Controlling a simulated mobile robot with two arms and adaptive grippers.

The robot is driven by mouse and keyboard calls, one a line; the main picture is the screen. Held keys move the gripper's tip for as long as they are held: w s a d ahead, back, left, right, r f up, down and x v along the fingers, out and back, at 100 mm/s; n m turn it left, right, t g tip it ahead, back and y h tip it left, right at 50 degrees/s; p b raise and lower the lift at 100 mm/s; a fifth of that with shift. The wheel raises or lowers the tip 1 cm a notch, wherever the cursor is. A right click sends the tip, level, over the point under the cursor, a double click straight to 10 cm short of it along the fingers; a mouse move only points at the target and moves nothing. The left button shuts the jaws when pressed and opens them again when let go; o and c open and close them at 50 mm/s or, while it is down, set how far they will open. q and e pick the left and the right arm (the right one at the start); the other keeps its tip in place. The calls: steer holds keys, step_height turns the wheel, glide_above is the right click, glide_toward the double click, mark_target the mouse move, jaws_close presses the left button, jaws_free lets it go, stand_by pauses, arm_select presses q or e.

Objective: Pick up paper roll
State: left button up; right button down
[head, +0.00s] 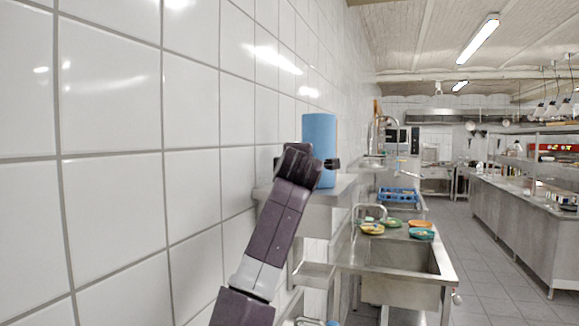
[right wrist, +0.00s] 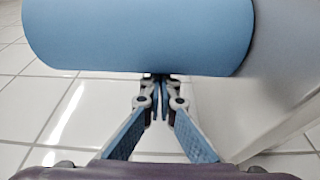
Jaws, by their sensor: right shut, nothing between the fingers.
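The blue paper roll (head: 320,133) stands upright on a small wall shelf (head: 305,193) against the tiled wall in the head view. In the right wrist view the paper roll (right wrist: 140,35) fills the top of the picture, just beyond my fingers. My right arm rises from the bottom of the head view, and my right gripper (head: 331,164) is at the roll's lower part. In the right wrist view my right gripper (right wrist: 160,80) is shut and empty, with its fingertips at the roll's edge. I cannot tell whether they touch it. My left gripper is not in view.
A steel sink (head: 400,257) with several coloured dishes (head: 391,223) stands below and beyond the shelf. A blue rack (head: 398,195) sits farther back. A long steel counter (head: 525,225) runs along the right. The tiled floor between (head: 485,270) is clear.

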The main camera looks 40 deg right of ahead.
mark_target(315, 188)
steer(key=s, duration=0.1)
steer(key=s+d+b, duration=0.1)
steer(key=s+d, duration=0.1)
steer(key=shift+s+d+f+b, duration=0.1)
steer(key=shift+s+f+b, duration=0.2)
steer(key=shift+f+b, duration=0.1)
steer(key=shift+s+d+r, duration=0.15)
steer(key=shift+s+r, duration=0.05)
steer(key=shift+s, duration=0.25)
steer(key=shift+w, duration=0.1)
